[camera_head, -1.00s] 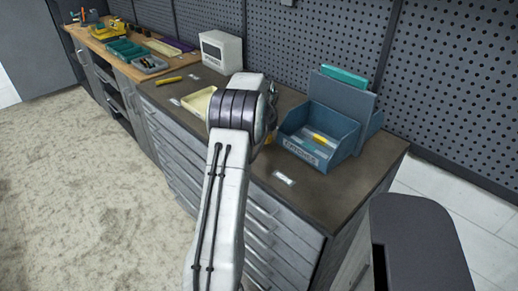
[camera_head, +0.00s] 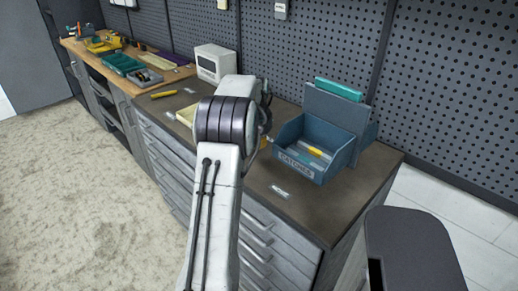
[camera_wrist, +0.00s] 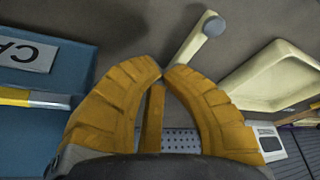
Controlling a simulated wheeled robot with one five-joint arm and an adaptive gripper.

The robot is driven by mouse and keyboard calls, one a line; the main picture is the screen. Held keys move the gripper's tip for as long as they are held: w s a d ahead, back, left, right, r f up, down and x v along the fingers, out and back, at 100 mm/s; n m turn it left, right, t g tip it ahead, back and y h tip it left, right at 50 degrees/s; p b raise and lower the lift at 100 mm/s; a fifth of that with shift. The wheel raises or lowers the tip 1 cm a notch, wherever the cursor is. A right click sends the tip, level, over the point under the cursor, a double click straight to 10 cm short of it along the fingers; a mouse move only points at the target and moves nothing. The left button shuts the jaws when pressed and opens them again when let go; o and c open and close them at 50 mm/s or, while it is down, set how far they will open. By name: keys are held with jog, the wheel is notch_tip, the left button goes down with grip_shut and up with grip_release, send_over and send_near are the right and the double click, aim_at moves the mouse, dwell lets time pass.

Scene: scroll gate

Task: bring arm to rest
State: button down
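My arm (camera_head: 215,200) reaches out over the dark bench top in the head view, and its joint hides my gripper there. In the wrist view my gripper (camera_wrist: 163,70) shows two orange fingers whose tips come together, with little or no gap. A cream bar with a grey round knob (camera_wrist: 196,36) lies just beyond the fingertips. I cannot tell whether its near end touches them.
A blue bin marked CATCHES (camera_head: 293,164) stands right of my arm, holding a yellow item. A cream tray (camera_head: 186,117) and white box (camera_head: 216,63) are left and behind. A perforated wall (camera_head: 320,50) backs the bench. Open floor (camera_head: 80,200) lies left.

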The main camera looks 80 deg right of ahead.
jog(key=v, duration=0.6)
jog(key=shift+a+r, duration=0.2)
jog(key=shift+r, duration=0.1)
